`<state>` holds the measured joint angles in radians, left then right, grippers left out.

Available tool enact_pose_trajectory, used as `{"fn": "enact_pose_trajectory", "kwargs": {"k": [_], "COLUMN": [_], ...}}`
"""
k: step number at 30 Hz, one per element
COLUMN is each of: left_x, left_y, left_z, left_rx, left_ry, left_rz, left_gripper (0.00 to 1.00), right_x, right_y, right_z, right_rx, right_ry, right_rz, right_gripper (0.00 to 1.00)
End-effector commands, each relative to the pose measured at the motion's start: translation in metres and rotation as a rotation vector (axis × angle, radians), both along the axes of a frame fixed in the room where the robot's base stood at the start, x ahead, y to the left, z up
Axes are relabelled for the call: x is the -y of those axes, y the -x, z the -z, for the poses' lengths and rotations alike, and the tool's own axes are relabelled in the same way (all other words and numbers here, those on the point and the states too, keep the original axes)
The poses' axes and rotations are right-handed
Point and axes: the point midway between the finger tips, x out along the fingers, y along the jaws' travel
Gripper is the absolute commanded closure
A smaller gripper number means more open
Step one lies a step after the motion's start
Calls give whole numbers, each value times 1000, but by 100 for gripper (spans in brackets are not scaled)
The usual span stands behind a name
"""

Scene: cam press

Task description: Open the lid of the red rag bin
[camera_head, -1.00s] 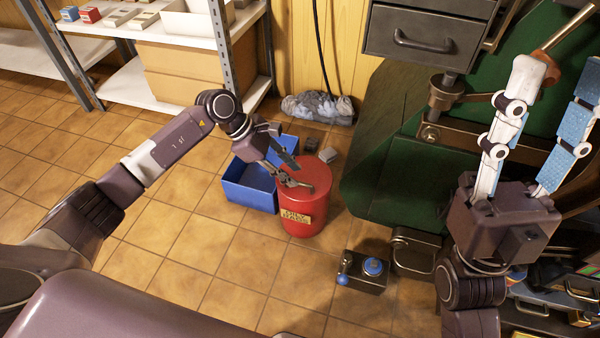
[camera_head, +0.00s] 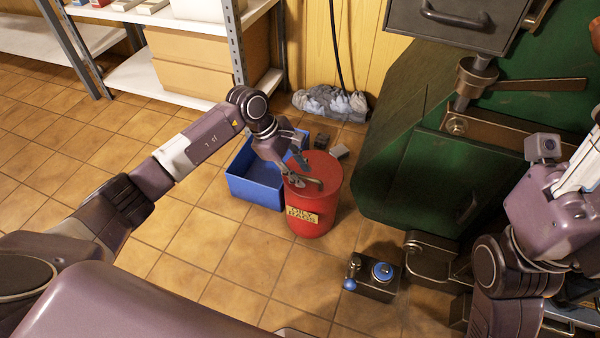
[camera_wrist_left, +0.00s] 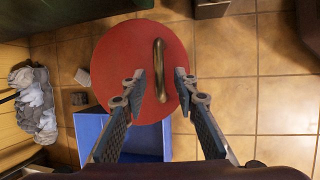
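The red rag bin (camera_head: 325,217) stands upright on the tiled floor with a label on its front. Its round red lid (camera_head: 322,163) is closed and carries a curved brass-coloured handle (camera_wrist_left: 159,68). My left gripper (camera_head: 297,181) is at the lid, by the handle. In the left wrist view its fingers (camera_wrist_left: 160,84) are apart, one on each side of the near part of the handle; I cannot tell if they touch it. My right gripper (camera_head: 578,165) is at the right edge, largely cut off, away from the bin.
A blue open box (camera_head: 255,190) stands left of the bin. A green machine (camera_head: 400,150) is close on the right. A small box with a blue button (camera_head: 372,287) is on the floor in front. Grey rags (camera_head: 330,103) lie by the wall. Floor at front left is clear.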

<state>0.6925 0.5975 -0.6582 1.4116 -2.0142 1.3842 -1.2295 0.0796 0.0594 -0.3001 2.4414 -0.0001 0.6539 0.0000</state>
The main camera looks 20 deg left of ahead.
Motion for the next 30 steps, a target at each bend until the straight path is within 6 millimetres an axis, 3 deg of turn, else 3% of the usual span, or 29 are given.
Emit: {"fn": "enact_pose_trajectory", "kwargs": {"k": [4,11,23,30], "left_x": [0,0,0,7], "left_y": [0,0,0,1], "left_z": [0,0,-1,-11], "left_rx": [0,0,-3,-51], "left_ry": [0,0,0,0], "left_rz": [-1,-1,-1,0], "left_gripper": [75,100,100,100], "right_x": [0,0,0,1], "right_y": [0,0,0,2], "right_z": [0,0,-1,-5], "right_rx": [0,0,0,4], "right_ry": [0,0,0,-3], "right_rz": [0,0,-1,-1], "right_gripper": [60,60,60,60]}}
